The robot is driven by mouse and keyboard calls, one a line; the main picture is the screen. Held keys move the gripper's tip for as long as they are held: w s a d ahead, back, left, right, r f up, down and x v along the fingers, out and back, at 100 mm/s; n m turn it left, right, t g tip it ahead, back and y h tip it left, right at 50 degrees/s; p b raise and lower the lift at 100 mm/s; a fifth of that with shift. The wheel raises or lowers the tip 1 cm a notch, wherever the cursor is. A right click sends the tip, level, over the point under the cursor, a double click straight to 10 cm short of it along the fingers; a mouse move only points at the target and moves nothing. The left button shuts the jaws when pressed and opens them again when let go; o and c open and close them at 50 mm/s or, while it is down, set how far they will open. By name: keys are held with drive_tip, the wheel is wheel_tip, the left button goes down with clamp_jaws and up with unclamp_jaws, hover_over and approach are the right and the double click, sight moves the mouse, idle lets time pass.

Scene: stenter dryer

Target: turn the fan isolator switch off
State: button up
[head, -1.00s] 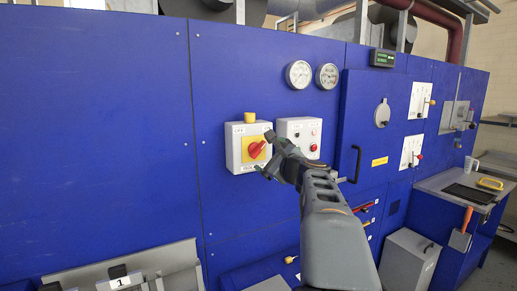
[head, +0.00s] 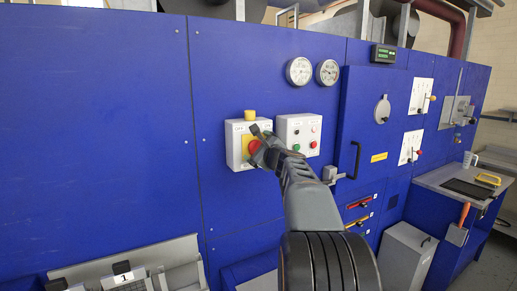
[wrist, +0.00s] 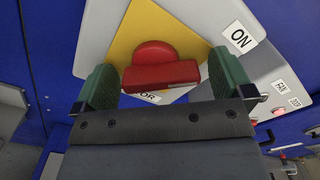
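The isolator switch is a pale grey box (head: 233,152) with a yellow plate and a red rotary handle (head: 254,146) on the blue wall. In the wrist view the red handle (wrist: 160,74) lies roughly crosswise in front of the yellow plate (wrist: 126,45). An "ON" label (wrist: 239,38) shows at upper right, and a label ending in "OR" is partly hidden below. My gripper (wrist: 160,80) is open, with one green finger on each side of the handle. Narrow gaps seem to remain; contact is unclear. In the head view my gripper (head: 262,138) covers the box's right part.
A push-button box (head: 299,134) sits just right of the isolator, close to my gripper. Two round gauges (head: 313,71) are above it. A door with a black handle (head: 355,160) is further right. The blue wall left of the isolator is clear.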

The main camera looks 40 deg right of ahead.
drive_tip(key=c, duration=0.7)
drive_tip(key=shift+a, duration=0.2)
drive_tip(key=shift+c, duration=0.7)
drive_tip(key=shift+d, duration=0.2)
drive_tip(key=n+b, duration=0.1)
drive_tip(key=b, duration=0.1)
drive_tip(key=n+b, duration=0.2)
drive_tip(key=shift+a+f, duration=0.1)
drive_tip(key=shift+f, duration=0.2)
drive_tip(key=n+b, duration=0.5)
drive_tip(key=shift+a+n+b, duration=0.1)
drive_tip(key=shift+n+b, duration=0.2)
drive_tip(key=shift+b, duration=0.05)
drive_tip(key=n+b, duration=0.3)
drive_tip(key=n, duration=0.1)
drive_tip(key=shift+a+r+n+b, duration=0.1)
drive_tip(key=shift+n+b, duration=1.5)
drive_tip(key=shift+n, duration=1)
drive_tip(key=shift+r, duration=0.1)
